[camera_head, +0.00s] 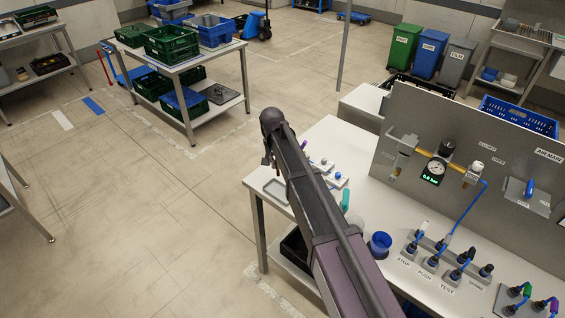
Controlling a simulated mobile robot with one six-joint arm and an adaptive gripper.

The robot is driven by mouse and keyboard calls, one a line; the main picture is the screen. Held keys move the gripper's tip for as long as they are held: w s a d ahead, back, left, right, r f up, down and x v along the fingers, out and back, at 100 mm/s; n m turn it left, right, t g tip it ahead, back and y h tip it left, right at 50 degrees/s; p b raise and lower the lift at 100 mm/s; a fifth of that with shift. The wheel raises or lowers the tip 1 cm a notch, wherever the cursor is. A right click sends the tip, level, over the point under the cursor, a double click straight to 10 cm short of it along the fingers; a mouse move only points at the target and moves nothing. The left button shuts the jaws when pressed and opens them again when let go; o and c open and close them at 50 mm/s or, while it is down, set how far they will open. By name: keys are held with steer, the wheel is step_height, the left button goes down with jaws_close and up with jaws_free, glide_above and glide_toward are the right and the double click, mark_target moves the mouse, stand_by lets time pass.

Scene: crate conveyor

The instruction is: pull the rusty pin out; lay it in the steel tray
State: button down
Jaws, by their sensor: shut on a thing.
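My arm runs up from the bottom of the head view and covers part of the workbench. The rusty pin cannot be made out either. A shallow grey steel tray (274,191) lies near the left end of the bench, partly covered by my arm. Small pale blocks with blue tops (340,180) stand on the bench just right of my arm.
The workbench (332,130) carries a teal cylinder (345,200), a blue cup (380,243) and a row of hose connectors (450,257). An upright grey panel (430,125) with a gauge (435,170) stands behind them. Open floor lies to the left.

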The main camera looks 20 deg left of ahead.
steer(key=shift+w+d, duration=0.15)
steer(key=shift+d, duration=0.05)
steer(key=n+y, duration=0.1)
steer(key=n, duration=0.3)
steer(key=d+n+t+y, duration=0.1)
steer(key=n+y, duration=0.1)
steer(key=n, duration=0.2)
steer(key=d+n+t+y+b, duration=0.1)
steer(key=n+y, duration=0.1)
steer(key=n, duration=0.2)
steer(key=shift+w+d+r+n, duration=0.2)
steer(key=shift+w+r+n, duration=0.1)
steer(key=shift+r, duration=0.1)
stand_by(0.4)
step_height(320, 180, down, 10)
steer(key=b, duration=0.9)
steer(key=shift+r+b, duration=0.1)
steer(key=shift+b, duration=0.25)
